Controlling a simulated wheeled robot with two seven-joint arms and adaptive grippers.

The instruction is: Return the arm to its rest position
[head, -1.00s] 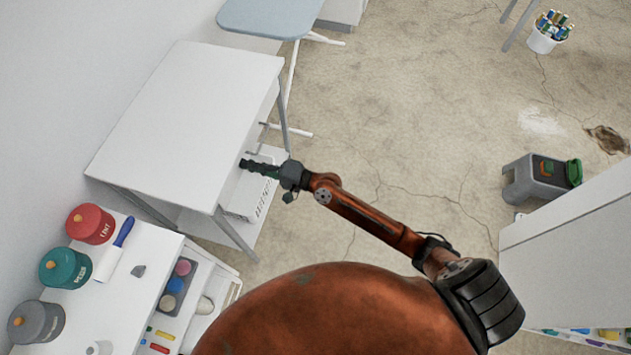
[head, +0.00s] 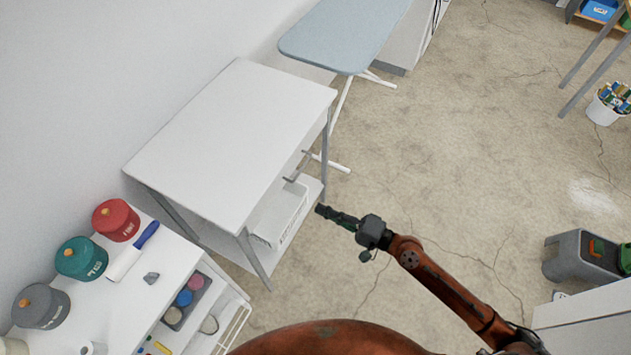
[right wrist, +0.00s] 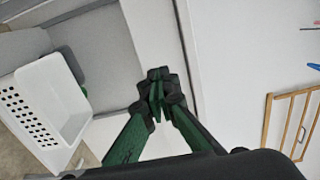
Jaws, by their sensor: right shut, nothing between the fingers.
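My right arm comes in from the lower right in the head view, orange-brown with a dark wrist. Its right gripper (head: 333,215) is shut and empty, held in front of the white table's (head: 228,140) right side, over the floor. In the right wrist view the green and black fingers of the gripper (right wrist: 158,88) meet at their tips with nothing between them. My left gripper is not in view.
A white perforated basket (head: 278,215) sits on the table's lower shelf, close to the gripper. A white cart with a red tin (head: 115,219) and other tins stands at lower left. An ironing board (head: 345,35) stands behind. Open floor (head: 450,150) lies to the right.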

